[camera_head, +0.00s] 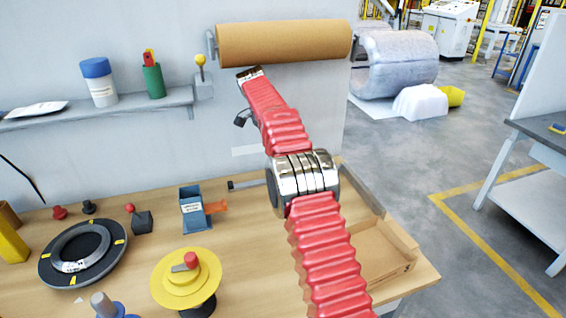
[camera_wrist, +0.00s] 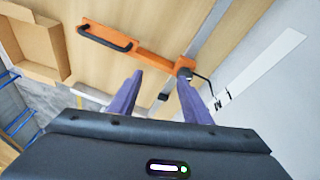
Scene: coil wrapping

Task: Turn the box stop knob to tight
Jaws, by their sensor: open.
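In the wrist view an orange bar (camera_wrist: 150,57) with a black handle (camera_wrist: 105,37) lies over the wooden bench. The dark part is beyond the right fingertip, and I see no contact. In the head view my red arm hides the fingers.
A cardboard box (camera_head: 390,258) stands at the bench's right edge and also shows in the wrist view (camera_wrist: 30,42). A yellow turntable (camera_head: 172,288), black ring (camera_head: 48,267) and blue device (camera_head: 193,212) occupy the left. A brown paper roll (camera_head: 285,43) hangs on the wall.

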